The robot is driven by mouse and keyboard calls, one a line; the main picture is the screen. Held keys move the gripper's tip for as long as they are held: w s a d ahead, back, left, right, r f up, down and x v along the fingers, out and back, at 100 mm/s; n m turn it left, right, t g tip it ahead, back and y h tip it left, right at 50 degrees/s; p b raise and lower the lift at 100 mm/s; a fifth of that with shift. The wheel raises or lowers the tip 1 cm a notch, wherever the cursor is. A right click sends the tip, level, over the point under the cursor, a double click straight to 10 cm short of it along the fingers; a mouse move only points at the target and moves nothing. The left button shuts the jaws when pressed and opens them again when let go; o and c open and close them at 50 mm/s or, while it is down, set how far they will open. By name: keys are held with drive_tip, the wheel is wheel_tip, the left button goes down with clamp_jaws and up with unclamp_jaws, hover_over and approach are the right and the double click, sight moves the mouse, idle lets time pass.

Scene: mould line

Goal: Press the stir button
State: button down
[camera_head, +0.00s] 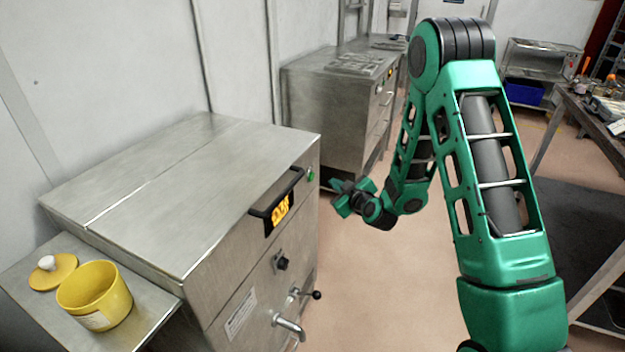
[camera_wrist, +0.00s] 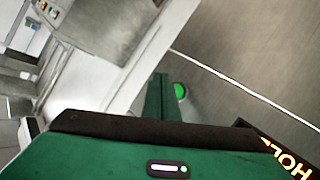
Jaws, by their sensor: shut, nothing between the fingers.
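A small round green button (camera_head: 310,174), which I take to be the stir button, is on the front face of the near steel machine (camera_head: 160,190), close to its right upper corner. It also shows as a bright green disc in the wrist view (camera_wrist: 180,91). My gripper (camera_head: 338,187) is shut and empty, just right of the button in the head view.
A dark handle bar (camera_head: 277,193) and a display with orange text (camera_head: 280,212) sit left of the button. A knob (camera_head: 281,262) and a tap (camera_head: 288,325) are below. A yellow pot (camera_head: 95,292) stands on the side shelf. A second steel machine (camera_head: 330,105) is behind.

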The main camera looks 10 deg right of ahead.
drive_tip(key=shift+w+a, duration=0.6)
drive_tip(key=shift+a, duration=0.2)
drive_tip(key=shift+w+a, duration=0.6)
drive_tip(key=shift+a, duration=0.2)
drive_tip(key=shift+a, duration=0.15)
idle(0.9)
drive_tip(key=shift+w+a, duration=0.2)
drive_tip(key=shift+w+a, duration=0.25)
drive_tip(key=shift+a, duration=0.1)
idle(1.1)
drive_tip(key=shift+s+d, duration=0.5)
drive_tip(key=shift+d, duration=0.2)
drive_tip(key=s+d, duration=0.1)
drive_tip(key=d, duration=0.1)
drive_tip(key=s+d, duration=0.2)
idle(0.6)
